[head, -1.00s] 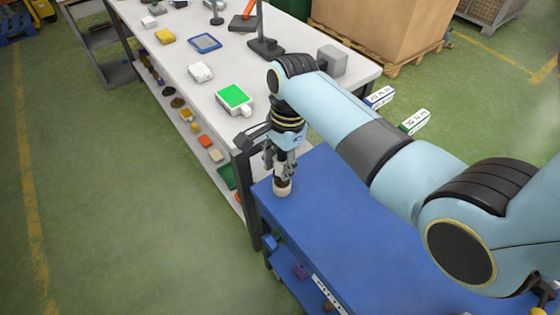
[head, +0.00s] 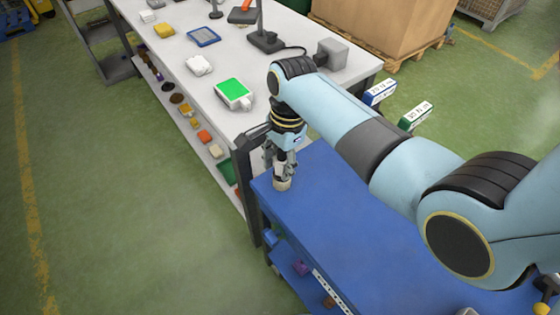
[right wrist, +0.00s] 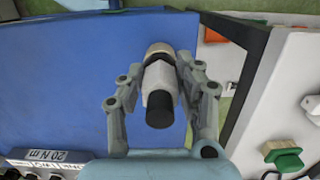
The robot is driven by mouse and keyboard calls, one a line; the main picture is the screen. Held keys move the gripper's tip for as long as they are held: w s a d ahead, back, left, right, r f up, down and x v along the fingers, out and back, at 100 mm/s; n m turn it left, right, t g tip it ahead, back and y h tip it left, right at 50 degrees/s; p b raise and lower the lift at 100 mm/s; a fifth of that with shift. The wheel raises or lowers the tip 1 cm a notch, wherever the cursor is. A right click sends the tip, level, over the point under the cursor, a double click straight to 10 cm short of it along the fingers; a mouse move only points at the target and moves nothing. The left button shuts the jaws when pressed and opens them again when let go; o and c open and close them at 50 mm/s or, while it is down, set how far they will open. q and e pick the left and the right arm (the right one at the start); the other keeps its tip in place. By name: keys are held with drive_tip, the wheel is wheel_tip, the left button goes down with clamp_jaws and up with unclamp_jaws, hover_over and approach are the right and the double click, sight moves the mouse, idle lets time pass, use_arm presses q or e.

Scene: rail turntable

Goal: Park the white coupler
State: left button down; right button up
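The white coupler (right wrist: 158,82) is a short white cylinder with a black end and a tan end, between the fingers of my right gripper (right wrist: 160,75). The finger tips press on its sides. The rest of the coupler is mostly hidden by the fingers there. My left gripper is not in view.
A white workbench (head: 215,120) adjoins the cart, with a green-screened device (head: 234,92), a blue tray (head: 203,37) and a grey box (head: 332,54). Blue (head: 380,91) and green (head: 416,115) label signs stand behind my right arm. The blue top around the coupler is largely clear.

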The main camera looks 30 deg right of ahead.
drive_tip(key=o, duration=0.4)
wheel_tip(320, 180, up, 12)
drive_tip(key=d, duration=0.1)
drive_tip(key=shift+w+d, duration=0.15)
drive_tip(key=shift+d, duration=0.1)
